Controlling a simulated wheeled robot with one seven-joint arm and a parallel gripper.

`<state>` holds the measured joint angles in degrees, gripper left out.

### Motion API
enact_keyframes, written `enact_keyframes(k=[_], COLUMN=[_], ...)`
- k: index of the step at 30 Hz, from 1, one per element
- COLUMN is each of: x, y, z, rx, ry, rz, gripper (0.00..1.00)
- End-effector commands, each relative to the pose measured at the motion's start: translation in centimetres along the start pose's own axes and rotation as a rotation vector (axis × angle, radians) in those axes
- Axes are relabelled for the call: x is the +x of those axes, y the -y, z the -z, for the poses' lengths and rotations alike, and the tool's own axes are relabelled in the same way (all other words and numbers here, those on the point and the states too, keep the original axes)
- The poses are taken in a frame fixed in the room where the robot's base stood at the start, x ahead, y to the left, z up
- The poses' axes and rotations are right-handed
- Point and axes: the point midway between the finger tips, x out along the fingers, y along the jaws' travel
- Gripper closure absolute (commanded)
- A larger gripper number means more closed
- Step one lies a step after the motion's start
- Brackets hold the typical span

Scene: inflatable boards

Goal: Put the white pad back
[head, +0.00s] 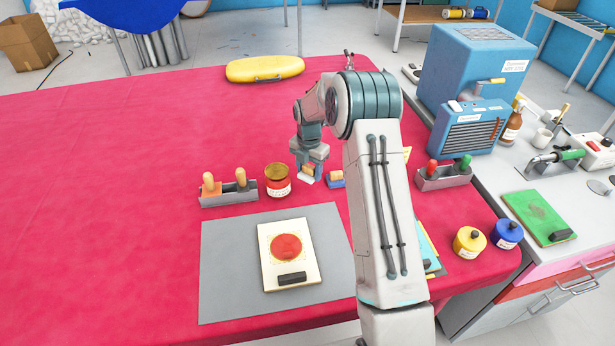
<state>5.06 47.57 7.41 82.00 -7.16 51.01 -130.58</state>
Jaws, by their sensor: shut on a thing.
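My gripper (308,168) points down over the red table and is shut on the white pad (305,178). The pad is small, with a pale lower part and an orange-tan upper part between the fingers. It is just above or on the table; I cannot tell which. A similar blue-based pad (337,182) lies close on its right, partly beside my arm.
A grey holder (229,194) with wooden-handled tools stands left of the jar. A grey mat (224,270) bears a cream board (306,251) with a red disc. A second holder (444,180) and yellow (469,242) and blue (507,233) pots are right. The table's left is clear.

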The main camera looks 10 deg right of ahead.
Motion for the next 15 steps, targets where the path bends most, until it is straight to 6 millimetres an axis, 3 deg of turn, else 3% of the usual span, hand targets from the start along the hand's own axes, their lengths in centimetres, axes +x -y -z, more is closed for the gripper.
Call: enact_keyframes(k=[15], x=[4.3], y=[-0.5], z=[0.2], rx=[0.001], ry=[0.001], rz=[-0.001], gripper=[0.72])
